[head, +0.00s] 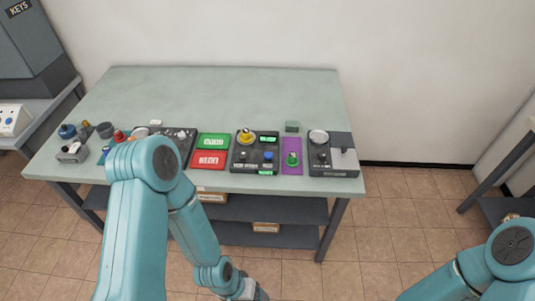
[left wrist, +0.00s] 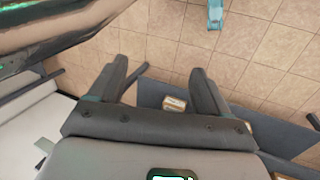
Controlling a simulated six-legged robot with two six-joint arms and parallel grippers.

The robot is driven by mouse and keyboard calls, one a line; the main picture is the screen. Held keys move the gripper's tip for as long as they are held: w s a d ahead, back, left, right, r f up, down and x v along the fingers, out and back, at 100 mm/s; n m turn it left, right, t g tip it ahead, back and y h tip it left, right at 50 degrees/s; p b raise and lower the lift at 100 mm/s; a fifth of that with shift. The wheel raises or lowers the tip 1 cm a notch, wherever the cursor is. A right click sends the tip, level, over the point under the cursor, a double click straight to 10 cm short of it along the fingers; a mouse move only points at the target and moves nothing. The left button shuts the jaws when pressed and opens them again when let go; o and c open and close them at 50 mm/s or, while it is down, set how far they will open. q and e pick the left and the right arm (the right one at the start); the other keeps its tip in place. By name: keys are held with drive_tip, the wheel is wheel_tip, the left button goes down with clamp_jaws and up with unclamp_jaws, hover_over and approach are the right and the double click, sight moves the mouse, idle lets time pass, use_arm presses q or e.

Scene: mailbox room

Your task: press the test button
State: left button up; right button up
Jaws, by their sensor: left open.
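A black control panel (head: 236,168) lies on the pale green table, with a yellow knob (head: 246,137), a small green display (head: 268,139), a dark knob (head: 243,156) and a blue button (head: 268,155). Its labels are too small to read, so I cannot tell which control is the test button. My left gripper (left wrist: 158,72) is open and empty in the left wrist view, with floor tiles and a dark shelf beyond its fingers. In the head view its wrist hangs in front of the table, below the top, well apart from the panel. My right gripper is not in view.
On the table (head: 220,95) are a green box (head: 213,141), a red box (head: 208,159), a purple pad with a green knob (head: 292,159), another dark panel (head: 333,172) and small cups at left. The table's back half is clear. Dark shelves (head: 270,210) sit underneath.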

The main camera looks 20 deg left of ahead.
use_arm(q)
clamp_jaws()
idle(1.8)
